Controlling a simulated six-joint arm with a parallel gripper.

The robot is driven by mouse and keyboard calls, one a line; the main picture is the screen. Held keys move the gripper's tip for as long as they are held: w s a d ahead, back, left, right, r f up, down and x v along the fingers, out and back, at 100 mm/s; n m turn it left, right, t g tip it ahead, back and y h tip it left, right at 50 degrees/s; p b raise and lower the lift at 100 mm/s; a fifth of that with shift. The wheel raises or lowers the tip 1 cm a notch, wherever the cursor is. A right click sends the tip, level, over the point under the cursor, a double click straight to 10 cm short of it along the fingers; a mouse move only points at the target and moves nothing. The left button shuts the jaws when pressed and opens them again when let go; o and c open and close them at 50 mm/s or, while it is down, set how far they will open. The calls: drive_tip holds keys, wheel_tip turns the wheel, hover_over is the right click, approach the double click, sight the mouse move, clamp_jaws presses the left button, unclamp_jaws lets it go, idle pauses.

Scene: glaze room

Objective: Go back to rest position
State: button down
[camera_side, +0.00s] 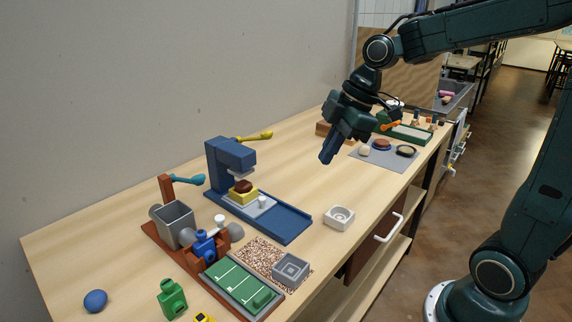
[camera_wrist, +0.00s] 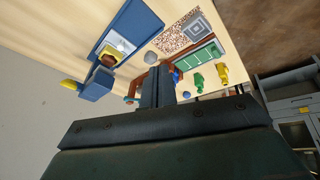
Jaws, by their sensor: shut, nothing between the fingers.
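My gripper (camera_side: 327,157) is shut and empty in the side view. It hangs in the air above the back half of the wooden bench, pointing down and a little left. It touches nothing that I can see. In the wrist view its dark body fills the lower part, and the shut fingers (camera_wrist: 157,88) point up into the picture. My dark green arm reaches in from the right.
On the wooden bench (camera_side: 120,220) stand a blue press (camera_side: 228,165), a grey hopper (camera_side: 173,225), a green board (camera_side: 238,287), a white square dish (camera_side: 339,217) and a blue egg-shaped thing (camera_side: 95,301). A grey mat (camera_side: 384,155) lies behind my gripper. Bare bench lies between press and mat.

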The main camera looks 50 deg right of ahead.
drive_tip(key=s+a+m+t+h, duration=0.1)
drive_tip(key=s+m+t+h, duration=0.1)
drive_tip(key=s+m, duration=1)
drive_tip(key=s+r, duration=0.1)
drive_tip(key=s, duration=0.3)
drive_tip(key=shift+s+a+h, duration=0.15)
drive_tip(key=shift+a+h, duration=0.1)
drive_tip(key=shift+h, duration=0.05)
